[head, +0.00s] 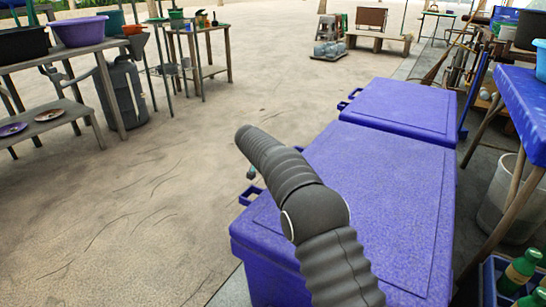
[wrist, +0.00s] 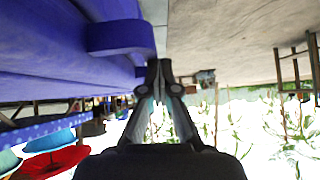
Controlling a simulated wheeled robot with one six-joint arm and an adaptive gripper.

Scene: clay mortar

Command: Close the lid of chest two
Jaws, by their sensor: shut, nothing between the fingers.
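Two blue chests stand in a row in the head view, a near chest (head: 385,210) and a far chest (head: 405,108). Both lids lie flat and look down. No label shows which is chest two. My arm crosses in front of the near chest and hides part of its lid and left side. My gripper (wrist: 158,72) is shut and empty in the wrist view, which appears upside down. Its tips are close to a blue handle (wrist: 118,37) on a chest's side; I cannot tell whether they touch. In the head view the gripper is mostly hidden behind the arm.
A blue-topped table (head: 525,100) and a bottle crate (head: 492,285) are close on the right. The sandy floor (head: 190,170) left of the chests is open.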

